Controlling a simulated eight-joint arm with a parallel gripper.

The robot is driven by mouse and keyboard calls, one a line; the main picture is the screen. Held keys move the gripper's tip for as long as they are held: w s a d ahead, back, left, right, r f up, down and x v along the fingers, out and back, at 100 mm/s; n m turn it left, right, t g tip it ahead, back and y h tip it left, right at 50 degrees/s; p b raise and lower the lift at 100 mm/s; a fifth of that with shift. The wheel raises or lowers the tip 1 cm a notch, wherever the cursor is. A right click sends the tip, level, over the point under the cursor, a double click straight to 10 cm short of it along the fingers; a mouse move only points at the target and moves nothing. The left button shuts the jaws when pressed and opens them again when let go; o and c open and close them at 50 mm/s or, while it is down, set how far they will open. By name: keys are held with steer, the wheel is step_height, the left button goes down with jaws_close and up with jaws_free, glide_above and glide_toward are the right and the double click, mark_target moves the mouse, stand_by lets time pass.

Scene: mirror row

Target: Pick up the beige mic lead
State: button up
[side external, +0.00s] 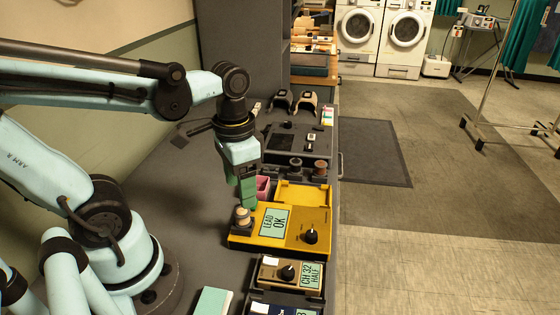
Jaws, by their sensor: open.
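A small beige coil (243,215), which looks like the beige mic lead, sits on a dark mount at the left end of the yellow tester (290,245). The tester's green screen reads "LEAD OK". My gripper (249,204) points down with green fingers just behind and above the beige coil. It is open, and no object shows in it. From this side the gap between the fingers is hidden, and I cannot tell whether a finger touches the coil or the tester.
A pink container (263,187) stands close behind my gripper. Two dark spools (307,168) stand farther back. A small box reading "CH 32 HALF" (290,275) is in front of the tester. Bare grey bench (195,215) lies left of the tester.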

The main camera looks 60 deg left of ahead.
mark_target(242, 211)
steer(key=shift+s+d+f, duration=0.15)
steer(key=shift+f, duration=0.95)
steer(key=shift+s+d+f, duration=0.1)
steer(key=shift+d+f, duration=0.05)
steer(key=shift+f, duration=2)
steer(key=c, duration=1.2)
steer(key=shift+r, duration=0.2)
